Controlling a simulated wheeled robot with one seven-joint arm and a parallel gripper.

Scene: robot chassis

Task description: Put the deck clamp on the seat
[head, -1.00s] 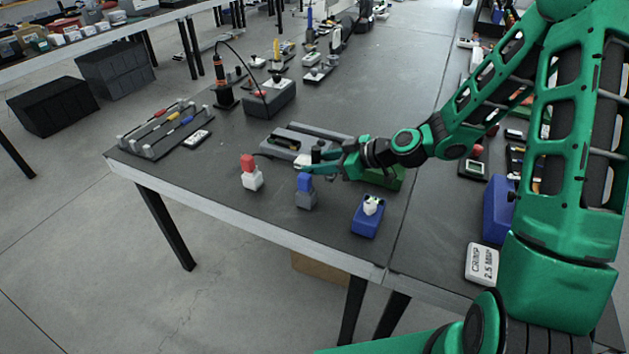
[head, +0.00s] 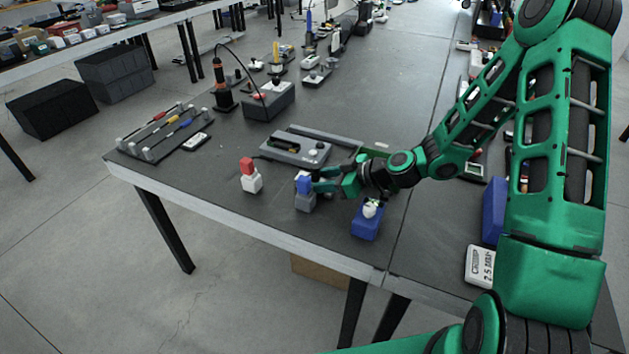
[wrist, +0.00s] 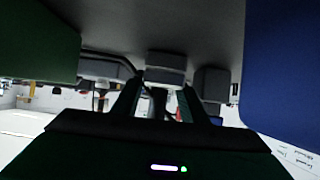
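No part is marked as the deck clamp or the seat, so I cannot tell which they are. A grey block with a blue top (head: 304,187) stands near the table's front edge. My gripper (head: 315,182) is level with it, just to its right; contact is unclear. In the wrist view my gripper (wrist: 160,98) has its fingers apart, with a grey block (wrist: 165,65) beyond the tips. A white block with a red top (head: 250,176) stands to the left. A blue block (head: 366,224) bears a small white piece (head: 371,208). A long grey fixture (head: 290,148) with knobs lies behind.
A grey rack with coloured rods (head: 160,130) and a grey box with a cable (head: 268,102) stand farther left. A white crimp-labelled box (head: 480,265) lies at the right. The table front left of the blocks is clear.

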